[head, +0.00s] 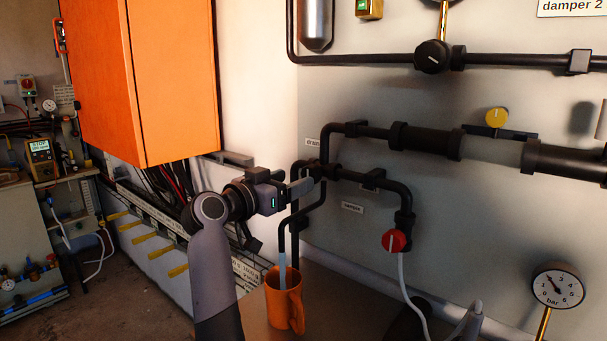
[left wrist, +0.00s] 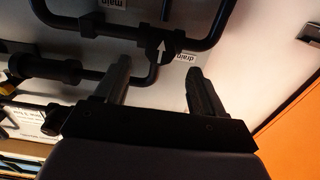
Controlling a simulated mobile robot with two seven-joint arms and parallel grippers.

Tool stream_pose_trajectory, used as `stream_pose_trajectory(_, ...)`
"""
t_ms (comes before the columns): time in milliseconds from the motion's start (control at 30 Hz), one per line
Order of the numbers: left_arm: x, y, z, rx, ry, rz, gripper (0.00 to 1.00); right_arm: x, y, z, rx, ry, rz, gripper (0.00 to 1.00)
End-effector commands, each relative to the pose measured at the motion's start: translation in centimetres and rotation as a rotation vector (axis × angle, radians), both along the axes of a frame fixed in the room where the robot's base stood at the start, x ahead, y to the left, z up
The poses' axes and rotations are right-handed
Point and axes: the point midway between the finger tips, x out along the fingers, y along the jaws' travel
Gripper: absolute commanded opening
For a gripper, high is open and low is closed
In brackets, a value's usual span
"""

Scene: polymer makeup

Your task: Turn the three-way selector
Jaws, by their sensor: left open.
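The three-way selector (head: 317,169) is a dark fitting where the black pipes meet on the grey wall panel, partly covered by my gripper in the head view. My left gripper (head: 302,187) is open and empty, close in front of the selector. Its two fingers also show apart in the left wrist view (left wrist: 157,72). I cannot tell whether they touch the selector. My right gripper is out of view.
An orange cabinet (head: 150,80) stands to the left of the arm. An orange mug (head: 285,303) stands below the gripper, with a pipe end in it. A red knob (head: 394,241), a pressure gauge (head: 557,287) and black pipes (head: 375,60) are to the right.

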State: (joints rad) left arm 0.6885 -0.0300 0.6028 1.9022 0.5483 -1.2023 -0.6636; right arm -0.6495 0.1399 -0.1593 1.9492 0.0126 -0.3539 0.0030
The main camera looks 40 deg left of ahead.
Motion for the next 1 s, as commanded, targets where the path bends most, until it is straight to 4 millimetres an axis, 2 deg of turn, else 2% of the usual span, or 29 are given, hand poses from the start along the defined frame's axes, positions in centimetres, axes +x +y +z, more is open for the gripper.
stream_pose_trajectory(200, 2.9, -0.3, 0.2, -0.001, 0.000, -0.002, 0.69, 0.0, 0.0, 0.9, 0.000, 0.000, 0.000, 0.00)
stream_pose_trajectory(333, 4.1, -0.3, 0.2, 0.000, -0.001, 0.000, 0.69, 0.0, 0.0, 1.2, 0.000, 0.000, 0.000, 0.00)
stream_pose_trajectory(500, 4.8, -0.4, 0.0, 0.001, 0.001, 0.001, 0.69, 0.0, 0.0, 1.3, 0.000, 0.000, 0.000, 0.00)
stream_pose_trajectory(767, 4.9, -0.4, 0.0, 0.002, 0.000, 0.001, 0.69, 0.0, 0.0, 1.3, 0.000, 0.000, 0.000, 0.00)
stream_pose_trajectory(800, 4.9, -0.4, 0.0, 0.002, 0.000, 0.001, 0.66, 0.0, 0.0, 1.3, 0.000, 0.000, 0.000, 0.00)
stream_pose_trajectory(967, 4.9, -0.4, 0.0, 0.002, 0.000, 0.001, 0.14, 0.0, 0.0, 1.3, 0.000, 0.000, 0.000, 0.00)
stream_pose_trajectory(1000, 4.9, -0.4, 0.0, 0.002, 0.000, 0.001, 0.14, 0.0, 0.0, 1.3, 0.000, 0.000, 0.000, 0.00)
